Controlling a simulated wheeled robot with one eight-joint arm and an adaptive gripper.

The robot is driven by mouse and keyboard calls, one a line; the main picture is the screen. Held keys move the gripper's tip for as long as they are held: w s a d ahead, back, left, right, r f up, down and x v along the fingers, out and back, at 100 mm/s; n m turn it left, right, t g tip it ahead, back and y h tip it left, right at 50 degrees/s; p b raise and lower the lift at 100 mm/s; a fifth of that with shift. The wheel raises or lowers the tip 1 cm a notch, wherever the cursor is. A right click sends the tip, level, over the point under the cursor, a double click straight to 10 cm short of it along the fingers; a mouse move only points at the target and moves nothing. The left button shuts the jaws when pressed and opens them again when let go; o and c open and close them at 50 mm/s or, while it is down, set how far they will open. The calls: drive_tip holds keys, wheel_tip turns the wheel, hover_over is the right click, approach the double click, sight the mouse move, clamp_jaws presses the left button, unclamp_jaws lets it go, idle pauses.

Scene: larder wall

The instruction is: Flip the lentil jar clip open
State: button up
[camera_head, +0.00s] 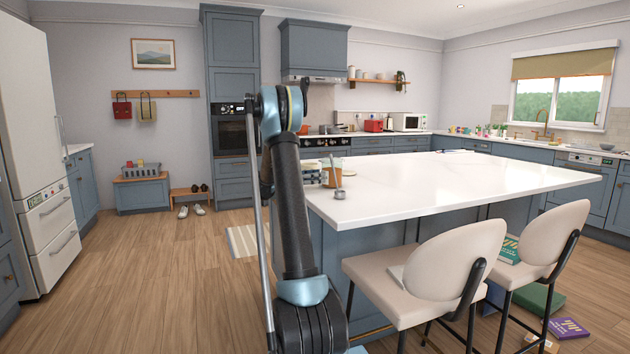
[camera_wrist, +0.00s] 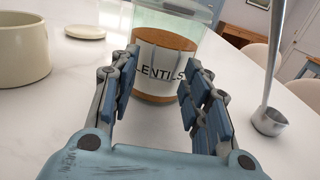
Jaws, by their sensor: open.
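The lentil jar (camera_wrist: 155,86) is clear glass with a white "LENTILS" label and brown contents. In the wrist view it stands upright on the white worktop, straight ahead of my gripper (camera_wrist: 160,64). The gripper's blue-padded fingers are spread apart, one towards each side of the jar's lower part, with nothing held. I cannot tell whether they touch the glass. In the head view an amber-brown jar (camera_head: 333,173) stands on the island, partly behind other items; my gripper is not clearly visible there.
A cream pot (camera_wrist: 22,55) and a round cream lid (camera_wrist: 85,31) lie left of the jar. A metal ladle (camera_wrist: 269,121) stands close on the right. The white island top (camera_head: 440,180) is mostly clear; two stools (camera_head: 450,265) stand along its near side.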

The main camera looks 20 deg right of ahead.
clamp_jaws()
drive_tip(key=shift+a+r+y, duration=0.1)
drive_tip(key=shift+y, duration=0.2)
drive_tip(key=y, duration=0.2)
drive_tip(key=shift+a+r+y, duration=0.25)
drive_tip(key=shift+r+y, duration=0.15)
drive_tip(key=y, duration=0.2)
drive_tip(key=r+y, duration=0.1)
drive_tip(key=y, duration=0.1)
drive_tip(key=shift+s+a+r, duration=0.1)
drive_tip(key=shift+a+r, duration=0.05)
drive_tip(key=shift+a, duration=0.05)
drive_tip(key=y, duration=0.2)
drive_tip(key=r+y, duration=0.1)
drive_tip(key=y, duration=0.1)
drive_tip(key=shift+g, duration=0.4)
drive_tip(key=shift+d+r+y, duration=0.1)
drive_tip(key=shift+r+y, duration=0.15)
drive_tip(key=shift+y, duration=0.6)
drive_tip(key=shift+d+r+y, duration=0.1)
drive_tip(key=shift+r+y, duration=0.15)
drive_tip(key=shift+y, duration=0.6)
